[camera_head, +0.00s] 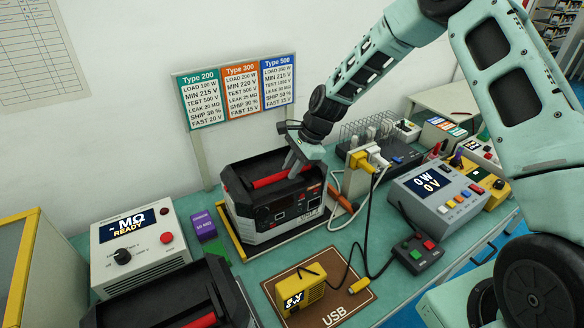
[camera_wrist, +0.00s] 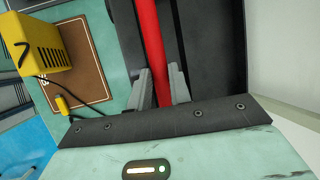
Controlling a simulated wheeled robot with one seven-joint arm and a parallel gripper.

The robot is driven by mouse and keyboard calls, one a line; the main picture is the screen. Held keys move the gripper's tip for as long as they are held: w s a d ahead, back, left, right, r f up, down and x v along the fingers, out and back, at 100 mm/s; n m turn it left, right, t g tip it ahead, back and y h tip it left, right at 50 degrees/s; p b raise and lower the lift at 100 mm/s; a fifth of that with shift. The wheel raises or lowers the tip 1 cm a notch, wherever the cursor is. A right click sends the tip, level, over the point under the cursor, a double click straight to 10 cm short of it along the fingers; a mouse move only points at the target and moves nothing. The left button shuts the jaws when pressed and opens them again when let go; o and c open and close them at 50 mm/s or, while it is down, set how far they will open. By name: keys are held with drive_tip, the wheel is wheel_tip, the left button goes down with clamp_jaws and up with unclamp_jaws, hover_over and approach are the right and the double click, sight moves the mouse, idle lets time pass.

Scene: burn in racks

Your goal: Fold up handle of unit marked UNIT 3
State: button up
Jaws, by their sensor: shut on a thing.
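A black and grey unit (camera_head: 283,226) with dark displays stands on the bench in the head view. Its small front label is too blurred to read for sure. Its red handle (camera_head: 268,181) lies low along the recessed top. My gripper (camera_head: 291,165) reaches down onto the handle from above, near its right part. In the wrist view the red handle (camera_wrist: 152,45) runs between the two grey fingers of my gripper (camera_wrist: 158,82), which are shut on it. The palm hides the near end of the handle.
A second black unit (camera_head: 222,290) with a red handle stands at the front left. A yellow USB meter (camera_head: 301,292) lies on a brown mat, with a cable on the right. A megohm meter (camera_head: 142,245) stands left, a power box (camera_head: 440,195) right. The wall is close behind.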

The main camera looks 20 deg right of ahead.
drive_tip(key=shift+o, duration=1.2)
drive_tip(key=shift+w, duration=0.1)
drive_tip(key=shift+r, duration=0.1)
drive_tip(key=shift+o, duration=0.5)
drive_tip(key=shift+w+r+p, duration=0.25)
drive_tip(key=shift+r+p, duration=0.1)
drive_tip(key=shift+r, duration=0.1)
drive_tip(key=shift+w+r+p, duration=0.2)
drive_tip(key=shift+r+p, duration=0.15)
drive_tip(key=shift+r, duration=0.1)
drive_tip(key=o, duration=0.4)
drive_tip(key=shift+w+a+r+p, duration=0.2)
drive_tip(key=shift+w+r+p, duration=0.4)
drive_tip(key=shift+w+r, duration=0.25)
drive_tip(key=shift+c, duration=0.2)
drive_tip(key=shift+w+a+r, duration=0.1)
drive_tip(key=shift+w+r, duration=0.1)
drive_tip(key=shift+w, duration=0.35)
drive_tip(key=c, duration=0.5)
drive_tip(key=shift+w+a+r+p, duration=0.1)
drive_tip(key=shift+w+p, duration=0.05)
drive_tip(key=shift+w, duration=0.35)
drive_tip(key=shift+w+a+r+p, duration=0.1)
drive_tip(key=shift+w+p, duration=0.05)
drive_tip(key=shift+w, duration=0.3)
drive_tip(key=o, duration=1.9)
drive_tip(key=shift+c, duration=0.2)
